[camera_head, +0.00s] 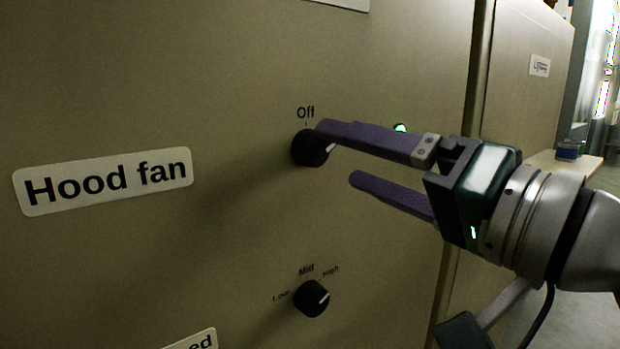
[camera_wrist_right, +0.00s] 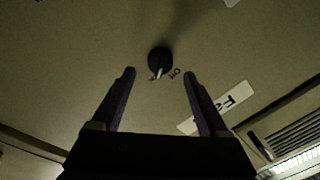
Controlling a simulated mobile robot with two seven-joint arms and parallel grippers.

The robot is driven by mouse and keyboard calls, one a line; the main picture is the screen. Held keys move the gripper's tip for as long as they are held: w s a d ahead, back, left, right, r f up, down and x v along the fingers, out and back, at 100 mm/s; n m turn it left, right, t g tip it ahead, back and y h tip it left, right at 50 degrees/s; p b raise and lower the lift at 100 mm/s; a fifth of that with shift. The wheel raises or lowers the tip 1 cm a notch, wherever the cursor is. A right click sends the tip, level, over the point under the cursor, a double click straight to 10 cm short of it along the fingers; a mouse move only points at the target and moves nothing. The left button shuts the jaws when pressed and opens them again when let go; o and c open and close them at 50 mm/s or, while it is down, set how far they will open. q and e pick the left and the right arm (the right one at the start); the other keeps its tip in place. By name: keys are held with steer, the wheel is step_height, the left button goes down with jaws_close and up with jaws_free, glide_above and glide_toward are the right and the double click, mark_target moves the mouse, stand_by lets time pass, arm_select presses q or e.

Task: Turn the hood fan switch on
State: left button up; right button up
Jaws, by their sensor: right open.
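The hood fan switch is a round black knob (camera_head: 303,150) on the beige panel, to the right of the "Hood fan" label (camera_head: 105,181). The word "Off" is printed above it. Its white pointer mark shows at its right side, away from "Off". In the right wrist view the knob (camera_wrist_right: 159,57) lies ahead of the fingers, roughly centred between them. My right gripper (camera_head: 338,155) is open, with purple fingers. Its upper fingertip overlaps the knob's right edge in the head view; I cannot tell if it touches. My left gripper is not in view.
A second black knob (camera_head: 312,298), marked Low, Mid and High, sits below. The panel ends at an edge on the right, with another cabinet (camera_head: 528,100) beyond.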

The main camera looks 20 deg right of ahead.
steer(key=b+v, duration=0.1)
steer(key=v, duration=0.5)
steer(key=shift+s+b, duration=0.15)
steer(key=shift+b, duration=0.25)
steer(key=s+a+f+n+g, duration=0.3)
steer(key=f+n+g, duration=0.15)
steer(key=f, duration=0.55)
steer(key=s+d+f+n+g+h, duration=0.35)
steer(key=s+f+g+h, duration=0.35)
steer(key=s+f+g, duration=0.5)
step_height(320, 180, up, 32)
steer(key=s+t+p, duration=0.1)
steer(key=t+p, duration=0.1)
steer(key=p, duration=3.1)
steer(key=shift+s+d+t, duration=0.35)
steer(key=shift+d, duration=0.1)
